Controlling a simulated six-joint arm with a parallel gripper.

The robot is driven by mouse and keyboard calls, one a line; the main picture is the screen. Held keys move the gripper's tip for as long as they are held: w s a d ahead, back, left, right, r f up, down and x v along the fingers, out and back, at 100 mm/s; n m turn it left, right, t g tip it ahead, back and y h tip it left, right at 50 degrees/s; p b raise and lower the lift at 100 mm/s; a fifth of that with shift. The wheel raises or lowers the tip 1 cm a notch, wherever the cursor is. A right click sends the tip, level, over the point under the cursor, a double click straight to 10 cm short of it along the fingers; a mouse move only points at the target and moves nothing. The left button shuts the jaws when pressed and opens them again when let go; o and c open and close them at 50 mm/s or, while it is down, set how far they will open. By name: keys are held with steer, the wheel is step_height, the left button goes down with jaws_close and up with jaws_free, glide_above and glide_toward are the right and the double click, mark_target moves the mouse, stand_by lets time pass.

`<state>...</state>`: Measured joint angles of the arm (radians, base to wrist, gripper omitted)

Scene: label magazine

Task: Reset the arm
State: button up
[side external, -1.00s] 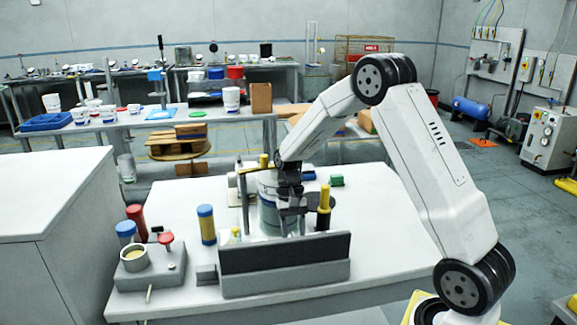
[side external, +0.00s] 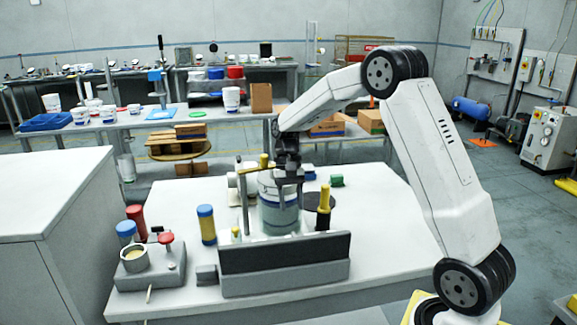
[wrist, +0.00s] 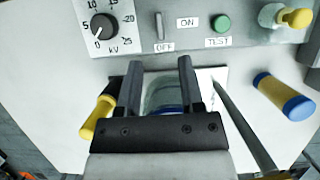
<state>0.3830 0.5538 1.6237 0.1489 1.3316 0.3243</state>
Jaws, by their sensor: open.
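My gripper (side external: 288,178) points down over a translucent cylindrical container (side external: 279,215) on the white bench. In the side view the fingers overlap the container's upper part, so whether they touch it is hard to tell. In the wrist view my gripper (wrist: 158,80) has its two dark fingers wide apart. The container (wrist: 165,95), with a blue ring, shows between and below them, partly hidden by the gripper body. My arm is bent with its elbow high on the right.
A grey test unit (side external: 285,275) stands in front of the container; its kV dial (wrist: 104,26) shows in the wrist view. A thin post (side external: 244,200), a yellow-and-black handle (side external: 324,207) and a blue-capped yellow cylinder (side external: 207,225) stand close around. The bench's right side is clear.

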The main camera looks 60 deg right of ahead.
steer(key=shift+r, duration=0.1)
stand_by(0.3)
steer(key=t, duration=0.2)
glide_toward(351, 235)
steer(key=w+f, duration=0.3)
steer(key=f, duration=0.1)
steer(key=s+a+f, duration=0.1)
steer(key=a, duration=0.1)
steer(key=s+a+f+n+h, duration=0.1)
steer(key=s, duration=0.1)
steer(key=s+a+f+n+t+h, duration=0.1)
steer(key=s+a, duration=0.1)
steer(key=shift+a+f, duration=0.1)
steer(key=shift+a, duration=0.2)
steer(key=w+a+f+n+t, duration=0.1)
steer(key=w+a+n, duration=0.1)
steer(key=a, duration=0.3)
steer(key=w+a+f+n+t+h, duration=0.1)
steer(key=w+a+f+n, duration=0.1)
steer(key=w+a+n, duration=0.1)
steer(key=a+n, duration=0.1)
steer(key=a, duration=0.1)
steer(key=shift+a+n+t, duration=0.35)
steer(key=shift+n+t, duration=0.05)
